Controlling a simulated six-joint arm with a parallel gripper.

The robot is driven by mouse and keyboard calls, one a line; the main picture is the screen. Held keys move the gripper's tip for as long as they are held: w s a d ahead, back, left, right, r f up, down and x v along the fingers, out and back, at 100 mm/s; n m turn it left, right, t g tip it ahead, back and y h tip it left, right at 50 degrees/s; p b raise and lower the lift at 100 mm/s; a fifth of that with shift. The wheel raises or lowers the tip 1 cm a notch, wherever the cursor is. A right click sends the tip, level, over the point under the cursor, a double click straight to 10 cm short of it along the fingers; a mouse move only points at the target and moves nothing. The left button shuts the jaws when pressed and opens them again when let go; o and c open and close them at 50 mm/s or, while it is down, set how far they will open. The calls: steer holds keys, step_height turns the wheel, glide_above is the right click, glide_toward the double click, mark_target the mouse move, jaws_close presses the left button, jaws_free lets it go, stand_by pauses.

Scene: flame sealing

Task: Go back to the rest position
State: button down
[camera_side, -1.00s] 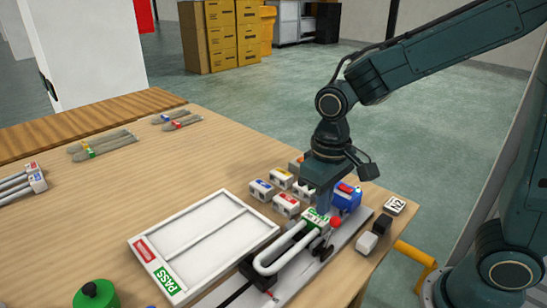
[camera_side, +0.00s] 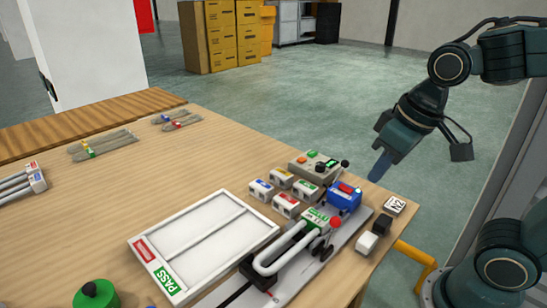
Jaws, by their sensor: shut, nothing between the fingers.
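My gripper (camera_side: 379,166) hangs tilted in the air near the table's right edge, beyond the N2 block and up and right of the blue device. Its fingers are shut and empty. It is apart from everything on the table. A white U-shaped tube (camera_side: 283,253) lies in the fixture (camera_side: 318,233) with a green-marked block and a red knob. The blue device (camera_side: 345,197) stands just behind that fixture.
A control box (camera_side: 318,167) with buttons and several small white blocks (camera_side: 285,204) stand near the fixture. The N2 block (camera_side: 395,205) is by the right edge. A PASS tray (camera_side: 205,245) lies left, a green round container (camera_side: 96,294) at front left. Open floor lies behind.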

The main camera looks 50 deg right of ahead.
steer(key=shift+s+d+r+t, duration=0.3)
steer(key=shift+s+t, duration=0.05)
steer(key=shift+s, duration=0.45)
steer(key=shift+s+d+r+t, duration=0.3)
steer(key=shift+s+d, duration=0.05)
steer(key=shift+s, duration=0.4)
steer(key=shift+s+d+r+t, duration=0.3)
steer(key=shift+s+t, duration=0.05)
steer(key=shift+s, duration=0.45)
